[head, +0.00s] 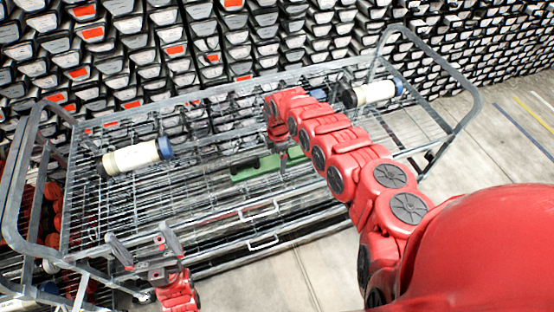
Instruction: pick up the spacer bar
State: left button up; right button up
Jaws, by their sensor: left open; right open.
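A long green bar (268,168), which looks like the spacer bar, lies on the wire shelf of the metal cart, with a dark piece along its left part. My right arm reaches over the cart from the right. My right gripper (279,142) points down just above and behind the bar; its fingertips are small and dark, and I cannot tell whether they touch it. The arm hides part of the bar's right end. My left gripper (147,246) is open and empty at the cart's front left edge, well away from the bar.
A white cylinder with a blue end (136,156) lies on the cart's left part, another (374,94) at its right. The cart's rails (28,165) rise at both ends. Racks of grey trays (180,60) stand close behind. The floor (480,150) at right is clear.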

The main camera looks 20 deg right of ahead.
grip_shut()
dwell(0.4)
jog(key=shift+w+r, duration=0.1)
